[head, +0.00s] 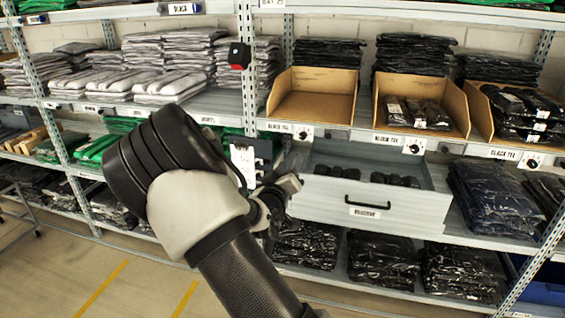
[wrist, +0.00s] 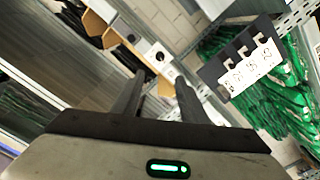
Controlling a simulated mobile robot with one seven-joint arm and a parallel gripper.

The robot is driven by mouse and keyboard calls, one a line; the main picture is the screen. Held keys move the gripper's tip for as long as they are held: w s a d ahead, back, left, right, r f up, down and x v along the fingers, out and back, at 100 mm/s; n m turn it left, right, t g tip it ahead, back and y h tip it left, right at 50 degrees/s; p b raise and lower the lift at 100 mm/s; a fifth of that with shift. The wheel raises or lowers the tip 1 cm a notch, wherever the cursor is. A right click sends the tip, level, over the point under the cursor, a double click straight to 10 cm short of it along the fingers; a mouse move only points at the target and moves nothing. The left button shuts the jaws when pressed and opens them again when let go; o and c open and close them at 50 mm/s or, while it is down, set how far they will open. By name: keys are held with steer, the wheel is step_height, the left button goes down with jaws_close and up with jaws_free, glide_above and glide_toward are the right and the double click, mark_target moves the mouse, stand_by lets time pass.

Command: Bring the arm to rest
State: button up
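My arm (head: 235,262) reaches up from the bottom of the head view and bends at a large dark and pale joint. My gripper (head: 290,186) is at its end, in front of the rack post and to the left of the open grey drawer (head: 360,205). In the wrist view two dark fingers of my gripper (wrist: 160,80) stand apart, with nothing held between them. The gripper appears clear of the drawer, though the exact distance is hard to tell.
A white label card (head: 243,165) hangs on the post close to the gripper; a card on a dark holder (wrist: 250,70) also shows in the wrist view. Cardboard bins (head: 313,97) and stacked bagged garments (head: 175,60) fill the shelves. Floor (head: 100,285) is open at lower left.

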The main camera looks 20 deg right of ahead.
steer(key=s+a+r+m+g+y, duration=0.1)
steer(key=s+a+r+g+y, duration=0.2)
steer(key=s+a+y, duration=0.45)
steer(key=s+a+r+m+g+y, duration=0.1)
steer(key=s+a+r+g+y, duration=0.3)
steer(key=s, duration=0.6)
steer(key=s+a+r+n+g+h, duration=0.1)
steer(key=s+r+n+g+h, duration=0.1)
steer(key=s, duration=1.9)
step_height(320, 180, up, 23)
steer(key=p, duration=2.2)
steer(key=shift+w+a+f+p, duration=0.15)
steer(key=shift+w+p, duration=0.1)
steer(key=shift+p, duration=0.15)
